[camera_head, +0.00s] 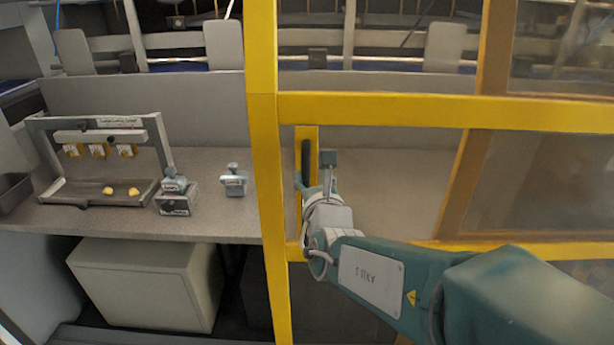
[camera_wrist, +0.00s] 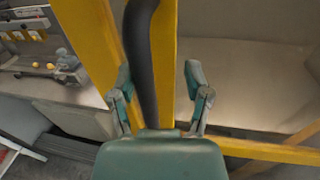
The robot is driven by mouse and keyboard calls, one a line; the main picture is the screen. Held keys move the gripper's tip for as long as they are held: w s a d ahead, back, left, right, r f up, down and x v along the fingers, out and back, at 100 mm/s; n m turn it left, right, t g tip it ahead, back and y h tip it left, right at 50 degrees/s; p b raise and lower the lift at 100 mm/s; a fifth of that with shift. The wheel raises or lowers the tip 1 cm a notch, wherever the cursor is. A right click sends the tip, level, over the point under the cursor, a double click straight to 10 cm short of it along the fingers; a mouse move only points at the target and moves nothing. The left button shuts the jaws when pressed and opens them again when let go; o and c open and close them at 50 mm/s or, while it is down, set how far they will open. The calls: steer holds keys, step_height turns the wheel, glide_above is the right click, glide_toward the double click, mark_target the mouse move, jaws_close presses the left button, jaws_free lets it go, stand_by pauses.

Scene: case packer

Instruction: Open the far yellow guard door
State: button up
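A yellow guard frame (camera_head: 430,108) with a tall post fills the middle and right of the head view. A black bar handle (camera_head: 306,160) stands upright on a yellow strip beside the post. My gripper (camera_head: 314,172) is at this handle. In the wrist view the handle (camera_wrist: 139,50) runs between the two spread fingers of my gripper (camera_wrist: 158,72), closer to the left finger. The fingers are apart and not closed on it. I cannot tell whether either finger touches the handle. Whether the door is ajar cannot be told.
Left of the post is a grey bench (camera_head: 225,218) with a small metal rack (camera_head: 160,140) and grey devices (camera_head: 234,182). A beige cabinet (camera_head: 145,285) stands below. A brownish-yellow slanted frame with a clear panel (camera_head: 540,180) is at the right.

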steer(key=shift+a, duration=0.65)
steer(key=shift+s+a, duration=0.1)
steer(key=shift+s, duration=0.15)
steer(key=s+d, duration=0.1)
steer(key=s, duration=0.6)
steer(key=shift+d, duration=0.15)
